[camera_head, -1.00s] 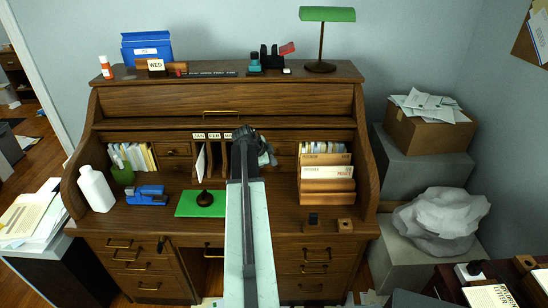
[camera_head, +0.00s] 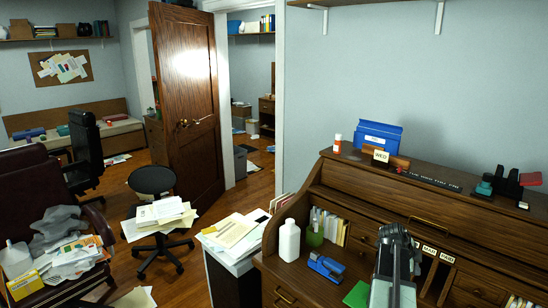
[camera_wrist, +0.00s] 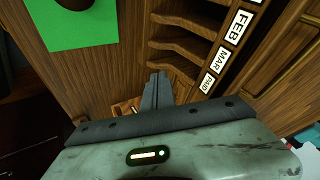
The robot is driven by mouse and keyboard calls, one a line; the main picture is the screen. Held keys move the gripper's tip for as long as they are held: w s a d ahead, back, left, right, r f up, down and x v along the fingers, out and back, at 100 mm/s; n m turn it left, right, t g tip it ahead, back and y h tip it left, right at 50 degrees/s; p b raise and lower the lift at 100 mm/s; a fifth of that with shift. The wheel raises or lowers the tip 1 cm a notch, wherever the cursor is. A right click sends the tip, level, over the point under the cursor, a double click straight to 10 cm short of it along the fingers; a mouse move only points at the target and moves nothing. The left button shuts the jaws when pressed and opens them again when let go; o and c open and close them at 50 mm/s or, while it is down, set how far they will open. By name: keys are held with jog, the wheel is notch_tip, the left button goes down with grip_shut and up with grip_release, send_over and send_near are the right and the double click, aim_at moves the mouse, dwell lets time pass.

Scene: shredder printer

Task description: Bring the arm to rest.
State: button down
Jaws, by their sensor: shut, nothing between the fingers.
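My gripper (camera_wrist: 157,92) is shut and empty in the wrist view, its narrow fingers together in front of the desk's pigeonholes. In the head view my gripper (camera_head: 395,240) and forearm show at the lower right, over the wooden roll-top desk (camera_head: 335,185). The slots below the month labels (camera_wrist: 222,60) lie to the right of the fingers in the wrist view. A green pad (camera_wrist: 80,22) lies on the desk at the upper left of that view. Whether the fingers touch the desk cannot be told.
A white bottle (camera_head: 289,240) and a blue stapler (camera_head: 325,266) stand on the desk, left of my arm. A paper-covered cabinet (camera_head: 235,235), a black stool (camera_head: 155,215) and an office chair (camera_head: 50,225) stand further left. An open wooden door (camera_head: 190,100) is behind; some bare floor shows between.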

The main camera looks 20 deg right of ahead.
jog(key=w+a+f+n+t+y, duration=0.1)
jog(key=w+a+n, duration=0.2)
jog(key=w+a, duration=0.55)
jog(key=w+a+n+t+y, duration=0.15)
jog(key=w+a, duration=0.25)
jog(key=a, duration=0.9)
jog(key=w+a+f+n+t, duration=0.1)
jog(key=w+a+n, duration=0.3)
jog(key=w+a, duration=0.5)
jog(key=s+a+f+n+y, duration=0.15)
jog(key=a+n, duration=0.25)
jog(key=a, duration=0.7)
jog(key=s+a+f+n+y, duration=0.15)
jog(key=a+n, duration=0.25)
jog(key=a, duration=0.7)
jog(key=s+a+n+g+y, duration=0.2)
jog(key=s+a+n, duration=0.5)
jog(key=n, duration=0.5)
jog(key=shift+s+a, duration=0.2)
jog(key=shift+a, duration=0.1)
jog(key=shift+g, duration=0.25)
